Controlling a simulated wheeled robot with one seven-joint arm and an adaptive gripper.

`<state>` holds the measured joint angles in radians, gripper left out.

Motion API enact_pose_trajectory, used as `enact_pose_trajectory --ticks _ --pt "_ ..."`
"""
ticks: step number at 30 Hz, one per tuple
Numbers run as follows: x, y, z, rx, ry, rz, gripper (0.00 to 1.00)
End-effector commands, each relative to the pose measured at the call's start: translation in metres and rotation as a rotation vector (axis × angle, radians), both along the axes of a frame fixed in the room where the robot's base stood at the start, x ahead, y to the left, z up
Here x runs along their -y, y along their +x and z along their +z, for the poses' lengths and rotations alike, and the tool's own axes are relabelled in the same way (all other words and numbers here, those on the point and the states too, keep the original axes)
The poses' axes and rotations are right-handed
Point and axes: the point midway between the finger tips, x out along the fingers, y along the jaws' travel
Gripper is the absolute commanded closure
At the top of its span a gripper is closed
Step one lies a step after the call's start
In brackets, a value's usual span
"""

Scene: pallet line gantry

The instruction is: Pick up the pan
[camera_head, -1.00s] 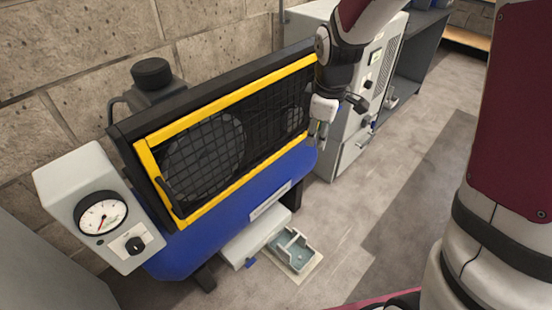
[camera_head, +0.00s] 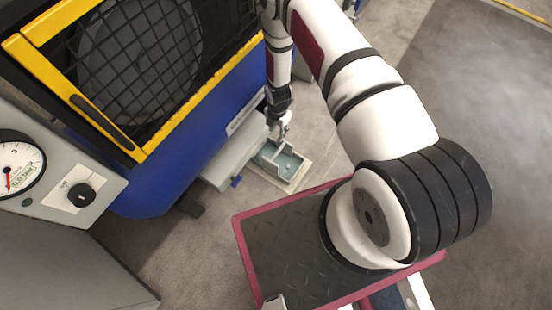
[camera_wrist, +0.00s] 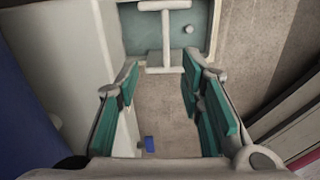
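The pan (camera_head: 286,163) is a shallow, pale grey tray with a teal inside and a raised bar handle across it. It rests on a flat light slab on the floor, below the blue machine. In the wrist view the pan (camera_wrist: 201,42) and its handle (camera_wrist: 166,35) are at the top, beyond the fingertips. My gripper (camera_wrist: 161,70) is open with nothing between its green pads. In the head view my gripper (camera_head: 277,128) hangs over the pan's far left end and hides part of it. I cannot tell whether it touches the pan.
The blue machine (camera_head: 160,175) with a yellow-framed mesh guard (camera_head: 190,110) stands to the left. A pale grey box (camera_head: 232,160) juts out just left of the pan. A grey gauge panel (camera_head: 60,170) is at the lower left. Open floor (camera_head: 480,120) lies to the right.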

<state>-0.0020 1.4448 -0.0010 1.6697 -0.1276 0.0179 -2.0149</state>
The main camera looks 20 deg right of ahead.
Motion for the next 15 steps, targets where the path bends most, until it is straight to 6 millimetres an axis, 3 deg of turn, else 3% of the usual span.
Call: enact_pose_trajectory --ticks 1,8,15 --pt "0.000 -0.006 -0.015 -0.006 0.001 0.022 0.65" --pt "-0.001 -0.014 -0.046 -0.010 0.003 0.058 0.65" --pt "-0.001 -0.014 -0.092 -0.011 0.003 0.056 0.65"
